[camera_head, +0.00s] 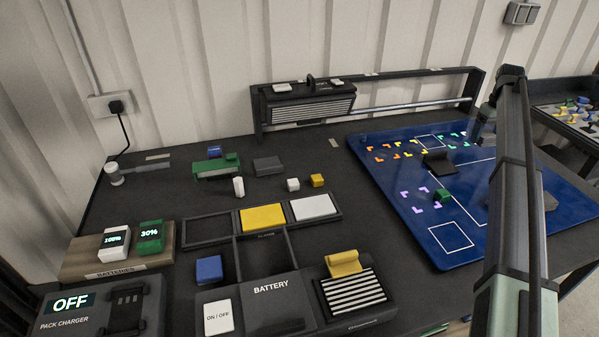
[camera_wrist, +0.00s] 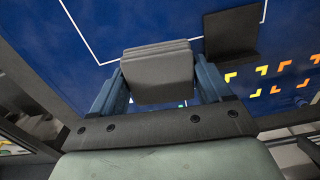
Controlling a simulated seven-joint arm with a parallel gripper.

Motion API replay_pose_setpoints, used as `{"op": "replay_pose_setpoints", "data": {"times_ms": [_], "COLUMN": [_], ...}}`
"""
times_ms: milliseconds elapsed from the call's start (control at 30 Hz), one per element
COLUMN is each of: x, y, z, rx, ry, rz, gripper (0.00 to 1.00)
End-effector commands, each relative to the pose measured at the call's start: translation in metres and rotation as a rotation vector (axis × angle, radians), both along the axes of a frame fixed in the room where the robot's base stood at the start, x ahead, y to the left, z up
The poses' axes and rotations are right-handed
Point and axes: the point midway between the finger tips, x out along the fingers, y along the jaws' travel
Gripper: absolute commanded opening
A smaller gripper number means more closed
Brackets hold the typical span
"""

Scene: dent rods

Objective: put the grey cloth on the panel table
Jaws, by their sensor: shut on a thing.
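My gripper (camera_wrist: 160,85) shows in the wrist view with its two fingers closed on the sides of a grey, folded, block-like cloth (camera_wrist: 157,70). The blue panel (camera_wrist: 60,50) lies behind the cloth in that view. I cannot tell from it whether the cloth touches the panel. In the head view the blue panel (camera_head: 451,238) covers the right of the table, with white outlines and coloured corner marks. My arm crosses its right part and largely hides the gripper. A grey shape (camera_head: 531,201) shows beside my arm there; I cannot tell whether it is the held cloth.
A black stand-like piece (camera_head: 438,163) and a green block (camera_head: 442,195) are on the panel. The black piece also shows close to the cloth in the wrist view (camera_wrist: 232,35). The panel's near-left area is bare.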

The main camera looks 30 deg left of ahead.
Motion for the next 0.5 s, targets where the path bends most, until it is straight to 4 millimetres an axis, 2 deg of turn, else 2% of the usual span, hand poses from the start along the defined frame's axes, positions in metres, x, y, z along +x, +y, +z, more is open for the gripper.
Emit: {"op": "replay_pose_setpoints", "data": {"times_ms": [33,100,267,500], "x": [-0.002,-0.006,-0.018,-0.046], "y": [0.026,0.057,0.127,0.229], "z": [0.000,0.000,0.000,0.000], "rx": [0.000,0.000,0.000,0.000], "ry": [0.000,0.000,0.000,0.000], "rz": [0.026,0.058,0.129,0.237], "gripper": [0.50,0.50,0.50,0.50]}}
